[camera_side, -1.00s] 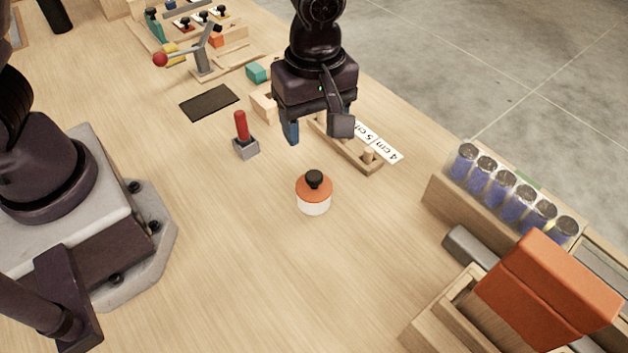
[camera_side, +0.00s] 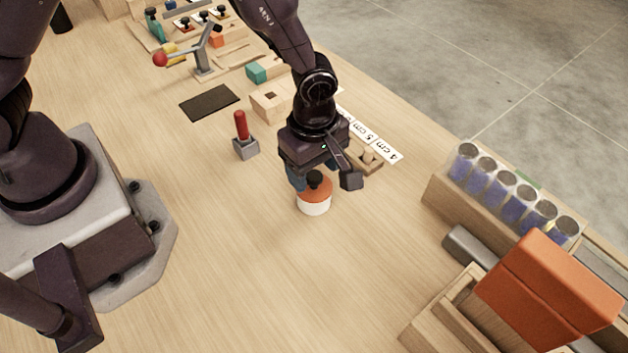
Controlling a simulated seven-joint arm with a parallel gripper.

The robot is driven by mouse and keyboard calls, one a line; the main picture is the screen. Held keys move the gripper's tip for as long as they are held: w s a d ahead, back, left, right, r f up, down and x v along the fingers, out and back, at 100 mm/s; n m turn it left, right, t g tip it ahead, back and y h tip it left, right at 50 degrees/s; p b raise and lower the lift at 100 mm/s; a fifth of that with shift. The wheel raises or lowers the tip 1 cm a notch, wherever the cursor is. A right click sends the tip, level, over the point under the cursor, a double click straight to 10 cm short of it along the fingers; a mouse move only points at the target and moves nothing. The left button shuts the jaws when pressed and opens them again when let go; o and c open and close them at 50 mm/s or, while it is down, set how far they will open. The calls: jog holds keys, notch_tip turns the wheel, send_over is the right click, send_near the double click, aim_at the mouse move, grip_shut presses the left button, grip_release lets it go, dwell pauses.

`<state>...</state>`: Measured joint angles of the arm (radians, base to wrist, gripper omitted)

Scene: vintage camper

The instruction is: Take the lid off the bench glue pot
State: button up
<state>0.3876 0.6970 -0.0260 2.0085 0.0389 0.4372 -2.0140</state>
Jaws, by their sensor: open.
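The glue pot (camera_side: 314,207) is a small white pot standing upright on the wooden bench, near the middle of the view. Its orange lid (camera_side: 318,190) with a black knob (camera_side: 315,179) is seated on top. My gripper (camera_side: 324,182) is open, just above and behind the pot, with its fingers close to the lid's level. One blue-tipped finger shows at the left behind the knob and a dark finger part shows at the right. I cannot tell whether either touches the lid.
A red-handled tool in a grey block (camera_side: 244,140) stands to the left. A peg board (camera_side: 365,160) with size labels lies behind my gripper. A rack of blue-filled tubes (camera_side: 510,198) and an orange box (camera_side: 548,290) are at the right. The bench in front is clear.

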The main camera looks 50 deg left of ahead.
aim_at(319, 189)
jog(key=shift+f, duration=1.25)
jog(key=c, duration=1)
jog(key=shift+r, duration=0.15)
